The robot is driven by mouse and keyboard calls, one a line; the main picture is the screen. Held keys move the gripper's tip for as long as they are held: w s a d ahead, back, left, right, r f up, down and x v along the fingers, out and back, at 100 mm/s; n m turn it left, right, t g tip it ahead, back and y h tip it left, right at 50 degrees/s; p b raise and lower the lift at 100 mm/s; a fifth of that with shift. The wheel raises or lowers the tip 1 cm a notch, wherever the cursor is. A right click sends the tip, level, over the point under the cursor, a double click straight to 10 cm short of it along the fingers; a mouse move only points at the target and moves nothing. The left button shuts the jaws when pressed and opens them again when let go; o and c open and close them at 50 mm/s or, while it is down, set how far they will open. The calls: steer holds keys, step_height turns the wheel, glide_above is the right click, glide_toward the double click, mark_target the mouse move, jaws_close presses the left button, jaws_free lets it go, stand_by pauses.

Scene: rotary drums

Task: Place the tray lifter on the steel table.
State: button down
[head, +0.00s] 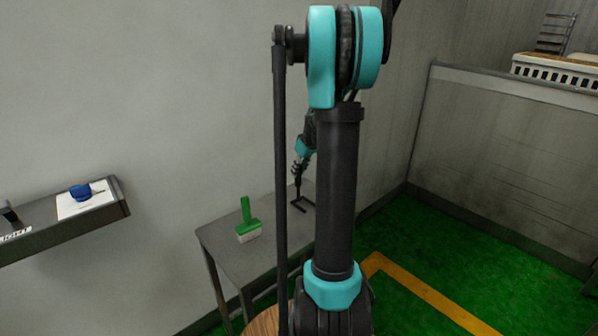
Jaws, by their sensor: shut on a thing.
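My gripper (299,172) is beyond my arm's dark upright link, above the far right part of the steel table (231,262). It is shut on the tray lifter (297,190), a thin dark rod with a bent, hook-like lower end. The lifter hangs roughly upright, with its bent end low over the tabletop. I cannot tell whether that end touches the table. My arm hides the table's right side and part of its front.
A green-handled brush (248,222) with pale bristles stands on the table, left of the lifter. A wall shelf (122,200) at left holds a blue object (80,192) on white paper. A white crate (560,72) sits at upper right. Bare tabletop lies around the brush.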

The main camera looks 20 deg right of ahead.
steer(key=shift+f, duration=0.2)
steer(key=c, duration=1.3)
jaws_free()
steer(key=shift+f, duration=0.1)
steer(key=shift+c, duration=0.2)
steer(key=v, duration=1.2)
steer(key=s+a+f+m, duration=0.1)
steer(key=s+a+f, duration=0.4)
steer(key=s, duration=0.3)
steer(key=s+a+f+m+h, duration=0.1)
steer(key=s+a+f, duration=0.5)
steer(key=s+a, duration=0.1)
steer(key=s+a+f+m, duration=0.2)
steer(key=s+a+f, duration=0.3)
steer(key=s, duration=0.5)
steer(key=shift+a+f+h, duration=0.25)
steer(key=shift+a+h, duration=0.05)
steer(key=shift+a, duration=0.1)
